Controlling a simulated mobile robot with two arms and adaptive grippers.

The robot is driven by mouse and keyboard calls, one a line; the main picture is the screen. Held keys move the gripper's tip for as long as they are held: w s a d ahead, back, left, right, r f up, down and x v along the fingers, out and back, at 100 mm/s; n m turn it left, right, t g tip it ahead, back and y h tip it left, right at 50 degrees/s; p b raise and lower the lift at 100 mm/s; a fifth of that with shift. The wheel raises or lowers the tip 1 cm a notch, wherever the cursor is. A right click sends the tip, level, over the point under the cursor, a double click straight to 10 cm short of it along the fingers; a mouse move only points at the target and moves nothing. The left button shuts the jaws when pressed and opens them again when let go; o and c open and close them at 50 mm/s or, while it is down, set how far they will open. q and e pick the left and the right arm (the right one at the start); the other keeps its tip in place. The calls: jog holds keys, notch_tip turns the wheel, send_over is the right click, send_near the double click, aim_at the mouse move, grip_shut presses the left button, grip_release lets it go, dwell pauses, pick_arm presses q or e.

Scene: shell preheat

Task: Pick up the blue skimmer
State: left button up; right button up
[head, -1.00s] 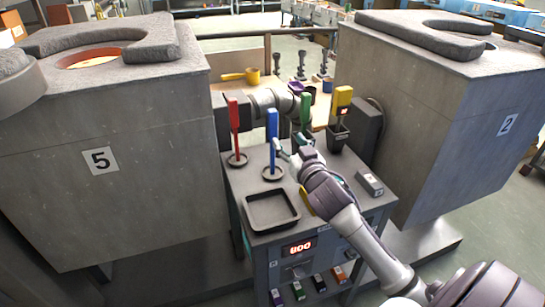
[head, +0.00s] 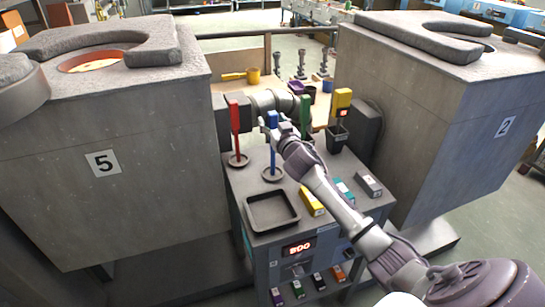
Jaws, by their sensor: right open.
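The blue skimmer (head: 273,150) stands upright on the grey cart, its lower end in a round dark dish (head: 272,174). My right gripper (head: 277,126) is at the upper part of its blue handle, with the fingers pointing left. The jaws are open, and the picture is too small to tell whether they touch the handle. The gripper hides part of the handle just below its top. My left gripper is not in view.
A red skimmer (head: 235,132) stands close on the left, and a green one (head: 305,115) stands behind my right arm. An empty square tray (head: 272,224) and a yellow block (head: 311,201) are in front. Large grey furnaces marked 5 (head: 104,163) and 2 (head: 507,126) flank the cart.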

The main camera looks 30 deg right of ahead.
jog(key=shift+w, duration=0.1)
jog(key=shift+r, duration=0.1)
grip_shut()
